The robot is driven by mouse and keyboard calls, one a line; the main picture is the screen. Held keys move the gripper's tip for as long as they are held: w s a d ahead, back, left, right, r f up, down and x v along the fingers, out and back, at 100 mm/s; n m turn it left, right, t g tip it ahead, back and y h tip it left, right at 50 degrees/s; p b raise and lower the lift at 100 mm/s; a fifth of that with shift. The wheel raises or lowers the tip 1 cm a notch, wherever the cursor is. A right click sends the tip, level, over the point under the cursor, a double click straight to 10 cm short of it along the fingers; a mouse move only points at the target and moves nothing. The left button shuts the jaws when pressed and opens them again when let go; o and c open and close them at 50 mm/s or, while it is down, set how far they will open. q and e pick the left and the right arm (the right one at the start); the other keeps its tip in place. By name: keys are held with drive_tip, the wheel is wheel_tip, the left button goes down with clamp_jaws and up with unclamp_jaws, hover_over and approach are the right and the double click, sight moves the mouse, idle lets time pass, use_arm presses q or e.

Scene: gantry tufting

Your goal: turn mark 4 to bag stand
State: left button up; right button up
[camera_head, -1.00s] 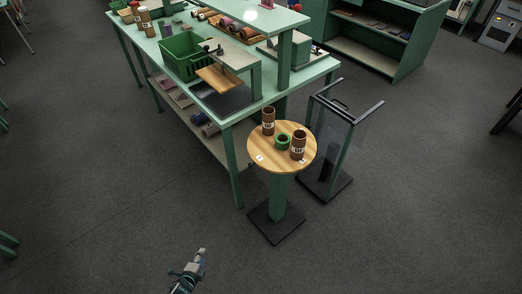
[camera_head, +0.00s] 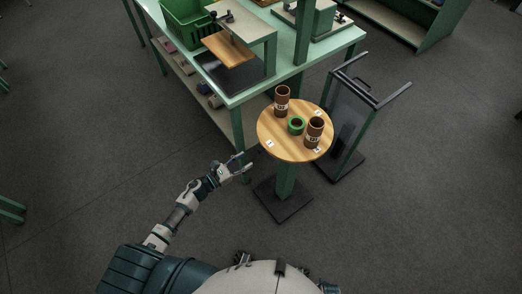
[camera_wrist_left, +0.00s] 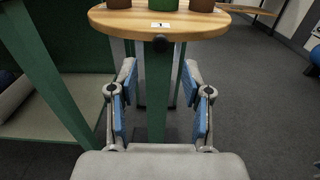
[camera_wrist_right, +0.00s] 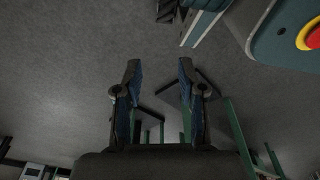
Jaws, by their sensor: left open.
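The round wooden turntable (camera_head: 273,142) stands on a green post. A small white mark (camera_head: 269,143) at its near left edge reads 1 in the left wrist view (camera_wrist_left: 160,25). Another white mark (camera_head: 317,150) lies near the right edge, its number too small to read. The bag stand seems to be the frame with a dark top bar (camera_head: 362,84) at the turntable's right. My left gripper (camera_head: 243,163) is open and empty, left of the post and below the rim. A dark knob (camera_wrist_left: 161,44) hangs under the rim ahead of it. My right gripper (camera_wrist_right: 157,75) is open and empty.
The floor in front is clear.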

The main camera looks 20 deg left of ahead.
sight(259, 152)
use_arm(q)
drive_tip(key=shift+s+d+x, duration=0.15)
drive_tip(key=shift+x, duration=2)
drive_tip(key=shift+s+d+x, duration=0.1)
drive_tip(key=shift+d+x, duration=0.1)
drive_tip(key=shift+x, duration=1.9)
drive_tip(key=shift+a+r, duration=0.15)
drive_tip(key=shift+a, duration=0.25)
drive_tip(key=shift+c, duration=0.9)
drive_tip(key=shift+w+a, duration=0.1)
drive_tip(key=shift+a, duration=0.25)
clamp_jaws()
drive_tip(key=shift+d, duration=0.35)
drive_tip(key=shift+s, duration=0.2)
use_arm(e)
drive_tip(key=shift+s+f, duration=0.3)
drive_tip(key=shift+s, duration=0.05)
